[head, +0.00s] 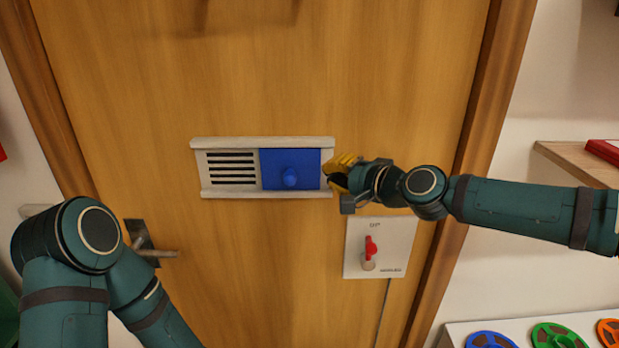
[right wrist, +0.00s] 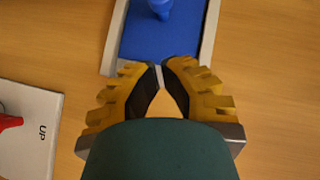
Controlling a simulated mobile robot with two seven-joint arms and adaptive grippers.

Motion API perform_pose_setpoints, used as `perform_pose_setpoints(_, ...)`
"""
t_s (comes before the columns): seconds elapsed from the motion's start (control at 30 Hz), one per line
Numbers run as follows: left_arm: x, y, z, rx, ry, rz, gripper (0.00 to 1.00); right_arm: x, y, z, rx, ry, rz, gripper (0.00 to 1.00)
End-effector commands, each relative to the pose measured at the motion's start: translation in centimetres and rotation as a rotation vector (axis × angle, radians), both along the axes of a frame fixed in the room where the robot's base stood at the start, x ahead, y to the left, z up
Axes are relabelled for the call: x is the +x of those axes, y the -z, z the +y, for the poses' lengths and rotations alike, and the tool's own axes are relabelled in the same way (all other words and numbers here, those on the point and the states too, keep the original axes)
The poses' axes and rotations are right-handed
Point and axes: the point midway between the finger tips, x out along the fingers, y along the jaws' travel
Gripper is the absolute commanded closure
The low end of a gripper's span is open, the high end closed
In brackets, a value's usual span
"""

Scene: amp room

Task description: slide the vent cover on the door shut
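The vent frame (head: 232,193) is a pale panel on the wooden door, with dark horizontal slots (head: 232,163) bare on its left. The blue vent cover (head: 273,160) sits at the right end of the frame, clear of these slots. It has a round blue knob (head: 290,177); cover and knob also show in the right wrist view (right wrist: 150,42). My right gripper (head: 333,172) is at the frame's right end, beside the cover. Its yellow fingers (right wrist: 160,66) are nearly together at the tips, with nothing between them. Contact is unclear. My left gripper is out of view.
A white plate with a red switch (head: 371,248) is on the door below my right gripper. A door handle (head: 150,248) is at lower left. A shelf (head: 565,160) and coloured reels (head: 555,337) are at right. The door left of the vent is clear.

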Motion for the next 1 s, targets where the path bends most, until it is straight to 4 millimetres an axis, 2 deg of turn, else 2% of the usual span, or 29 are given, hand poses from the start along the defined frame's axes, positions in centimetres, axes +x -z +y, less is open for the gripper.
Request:
perform_pose_setpoints(0.17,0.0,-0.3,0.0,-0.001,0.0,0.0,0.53,1.3,0.4,1.6,-0.001,-0.004,-0.001,1.0)
perform_pose_setpoints(0.43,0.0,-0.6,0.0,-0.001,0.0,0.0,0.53,1.2,1.3,4.4,0.0,-0.003,0.0,1.0)
perform_pose_setpoints(1.0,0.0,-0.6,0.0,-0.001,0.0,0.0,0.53,1.2,1.6,5.2,-0.001,-0.001,0.0,1.0)
